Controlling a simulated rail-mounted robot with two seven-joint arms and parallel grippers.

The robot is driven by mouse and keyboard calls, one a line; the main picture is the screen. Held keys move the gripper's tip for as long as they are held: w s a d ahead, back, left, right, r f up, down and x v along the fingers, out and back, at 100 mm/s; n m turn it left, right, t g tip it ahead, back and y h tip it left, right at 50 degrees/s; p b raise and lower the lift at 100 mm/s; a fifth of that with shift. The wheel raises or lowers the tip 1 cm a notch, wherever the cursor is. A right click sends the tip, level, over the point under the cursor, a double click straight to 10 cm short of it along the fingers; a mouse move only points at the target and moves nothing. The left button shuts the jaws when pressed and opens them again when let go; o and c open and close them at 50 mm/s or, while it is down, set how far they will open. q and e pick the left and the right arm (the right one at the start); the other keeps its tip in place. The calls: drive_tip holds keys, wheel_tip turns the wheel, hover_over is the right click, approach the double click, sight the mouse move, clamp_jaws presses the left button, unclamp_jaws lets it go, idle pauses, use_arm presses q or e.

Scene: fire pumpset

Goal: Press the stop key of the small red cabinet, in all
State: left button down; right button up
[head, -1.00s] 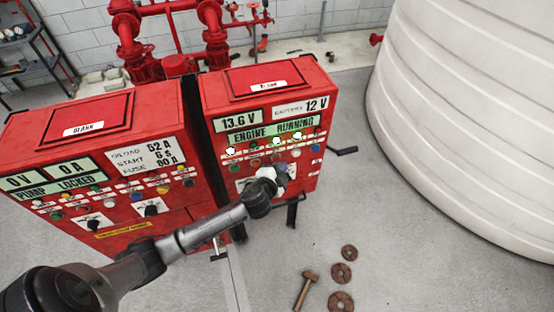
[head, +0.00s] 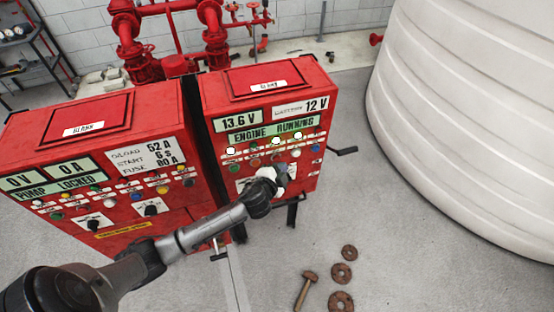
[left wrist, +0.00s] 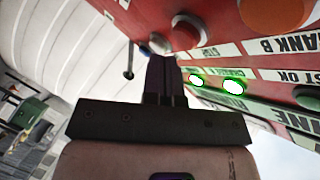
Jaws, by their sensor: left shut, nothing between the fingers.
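The small red cabinet (head: 262,88) stands right of a wider red one in the head view. Its panel reads ENGINE RUNNING, with several lamps lit. In the left wrist view a red round key (left wrist: 187,32) sits by a label reading STOP. My left gripper (head: 279,174) is in front of the lower part of that panel and hides some of it. In the left wrist view its fingers (left wrist: 164,68) are shut and empty, with the tips just below the red key. I cannot tell whether they touch the panel. My right gripper is not in view.
The wider red cabinet (head: 95,150) stands close on the left. A black crank handle (head: 343,151) sticks out at the small cabinet's right side. A white ribbed tank (head: 470,110) fills the right. A hammer (head: 305,291) and rusty discs (head: 341,273) lie on the floor.

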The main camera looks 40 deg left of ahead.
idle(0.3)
use_arm(q)
drive_tip(key=shift+w+a, duration=0.2)
drive_tip(key=shift+a, duration=0.15)
idle(0.5)
drive_tip(key=shift+w+a, duration=0.2)
drive_tip(key=shift+a, duration=0.2)
idle(0.5)
drive_tip(key=shift+d, duration=0.15)
drive_tip(key=shift+s+d+p, duration=0.35)
drive_tip(key=shift+s+d, duration=0.05)
drive_tip(key=shift+d, duration=0.2)
